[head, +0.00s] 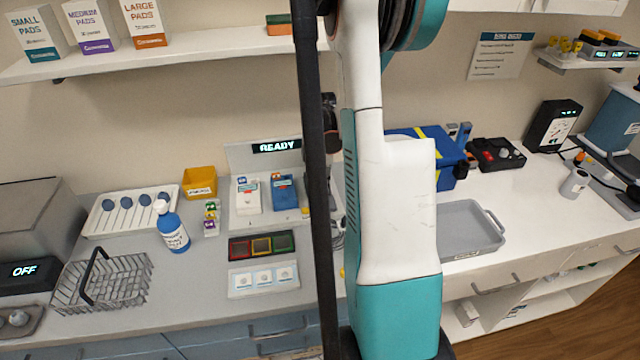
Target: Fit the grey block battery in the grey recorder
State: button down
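A pale grey-white device (247,196), which may be the grey recorder, stands on the left of a white station marked READY (262,147). A blue device (284,193) stands beside it. A short row of small blocks with purple, yellow and green parts (211,218) lies left of the station. I cannot make out a grey block battery; it may be too small or hidden. My arm fills the middle of the view. Dark parts of it show behind the black pole, but my gripper's fingers cannot be made out, nor whether they hold anything.
On the left counter are a wire basket (104,283), a blue bottle (172,228), a yellow bin (200,183) and a tray of dark blue ovals (104,222). A three-colour tray (262,246) lies in front of the station. A grey tray (474,251) stands right of my arm.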

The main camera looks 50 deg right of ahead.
jog(key=shift+f+b, duration=0.65)
jog(key=shift+f, duration=0.05)
dwell(1.5)
jog(key=c, duration=2)
grip_release()
jog(key=shift+r, duration=0.25)
jog(key=shift+r+p, duration=1.25)
jog(key=shift+r, duration=0.55)
jog(key=o, duration=0.6)
jog(key=shift+c, duration=0.2)
